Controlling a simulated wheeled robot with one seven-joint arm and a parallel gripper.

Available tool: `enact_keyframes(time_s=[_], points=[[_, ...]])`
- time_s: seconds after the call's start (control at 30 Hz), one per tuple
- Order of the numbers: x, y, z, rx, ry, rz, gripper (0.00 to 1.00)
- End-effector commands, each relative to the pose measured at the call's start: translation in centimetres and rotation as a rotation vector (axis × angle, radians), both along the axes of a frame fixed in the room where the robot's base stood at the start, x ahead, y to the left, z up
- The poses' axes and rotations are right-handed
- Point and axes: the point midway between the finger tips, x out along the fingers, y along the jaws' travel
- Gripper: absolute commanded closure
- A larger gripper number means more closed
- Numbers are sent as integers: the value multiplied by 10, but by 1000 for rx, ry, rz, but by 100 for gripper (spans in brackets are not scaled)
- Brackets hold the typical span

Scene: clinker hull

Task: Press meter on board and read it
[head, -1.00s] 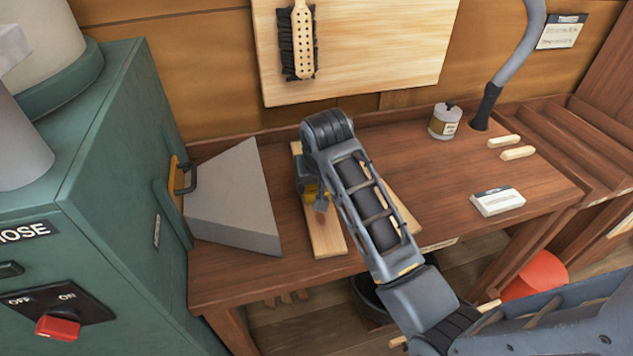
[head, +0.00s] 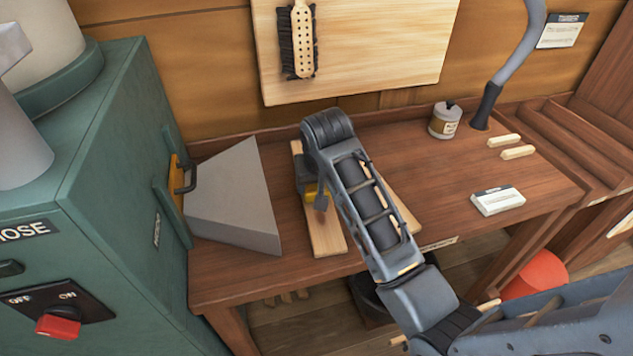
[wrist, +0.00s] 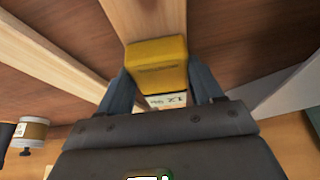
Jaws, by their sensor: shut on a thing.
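The yellow meter (head: 311,190) is in my gripper (head: 320,201), low over a pale wooden board (head: 327,240) on the bench. In the wrist view the yellow meter (wrist: 158,62) sits between the two dark fingers of my gripper (wrist: 160,88), which are shut on it. Its far end meets the pale board (wrist: 147,18); I cannot tell how firmly it presses. A small light display on the meter shows dark characters upside down, perhaps 12 %, too small to be sure. My arm hides part of the meter in the head view.
A grey wedge-shaped block (head: 235,205) stands left of the board, beside a green cabinet (head: 110,170). Another pale board (head: 404,214) shows behind my arm. A small can (head: 445,121), wooden pieces (head: 517,152) and a white labelled block (head: 497,201) lie to the right.

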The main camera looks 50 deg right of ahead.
Motion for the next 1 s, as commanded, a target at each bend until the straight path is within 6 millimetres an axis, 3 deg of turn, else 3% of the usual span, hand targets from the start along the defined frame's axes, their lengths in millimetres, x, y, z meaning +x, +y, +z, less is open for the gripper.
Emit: enact_keyframes(time_s=[0.47, 1.0], points=[[-1, 0, 0, 2, 4, 0, 70], [1, 0, 48, -1, -2, -1, 70]])
